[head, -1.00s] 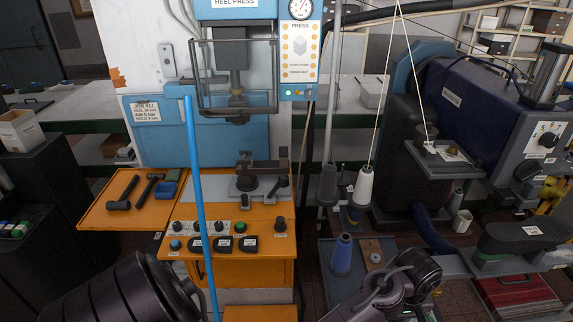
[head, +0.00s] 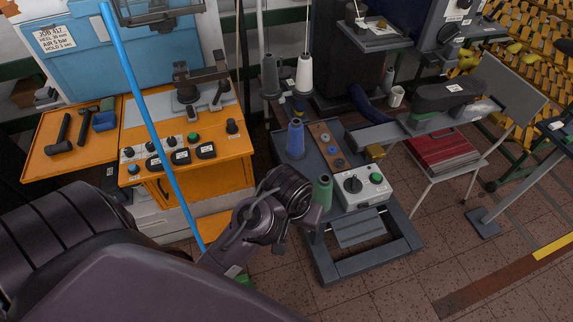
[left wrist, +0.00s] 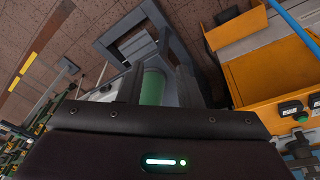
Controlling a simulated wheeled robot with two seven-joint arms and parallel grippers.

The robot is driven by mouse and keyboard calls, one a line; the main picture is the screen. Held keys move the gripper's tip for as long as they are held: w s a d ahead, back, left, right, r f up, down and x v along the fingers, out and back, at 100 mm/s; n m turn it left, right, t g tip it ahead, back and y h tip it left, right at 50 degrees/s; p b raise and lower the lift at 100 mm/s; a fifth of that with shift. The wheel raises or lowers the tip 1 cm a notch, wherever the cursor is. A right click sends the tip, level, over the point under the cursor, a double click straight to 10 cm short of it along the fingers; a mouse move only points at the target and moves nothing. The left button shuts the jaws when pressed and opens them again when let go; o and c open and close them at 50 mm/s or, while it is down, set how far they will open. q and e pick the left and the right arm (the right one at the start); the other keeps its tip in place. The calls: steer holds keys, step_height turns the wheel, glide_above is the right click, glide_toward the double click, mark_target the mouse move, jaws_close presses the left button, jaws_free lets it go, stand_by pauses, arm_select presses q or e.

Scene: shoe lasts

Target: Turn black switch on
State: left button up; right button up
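A light grey control box (head: 362,191) stands at the right of the grey machine base in the head view. On it are a black rotary switch (head: 352,184) and a green button (head: 376,178). The switch's setting is too small to read. My left gripper (head: 309,212) is just left of the box, by a green thread cone (head: 322,188). In the left wrist view its fingers (left wrist: 160,88) are apart, with the green cone (left wrist: 152,87) showing between them. I cannot see firm contact on both sides. My right gripper is not in view.
A blue cone (head: 296,139) and grey and white cones stand behind my left gripper. The orange bench (head: 205,168) with black knobs and a blue pole (head: 150,125) are at left. A padded grey arm (head: 440,97) juts out behind the box.

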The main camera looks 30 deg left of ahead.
arm_select(q)
steer(key=shift+s+a+r+m+t, duration=0.15)
steer(key=shift+s+r+m, duration=0.05)
steer(key=shift+s+m, duration=0.35)
steer(key=shift+s+a+r+m+t, duration=0.1)
steer(key=shift+s+a+r+m, duration=0.05)
steer(key=shift+s+m, duration=0.4)
steer(key=shift+s+a+r+m+t, duration=0.15)
steer(key=shift+s+r+m, duration=0.05)
steer(key=shift+s+m, duration=0.35)
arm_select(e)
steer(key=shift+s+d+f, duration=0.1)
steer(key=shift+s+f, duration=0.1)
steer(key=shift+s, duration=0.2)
arm_select(q)
steer(key=shift+s, duration=0.1)
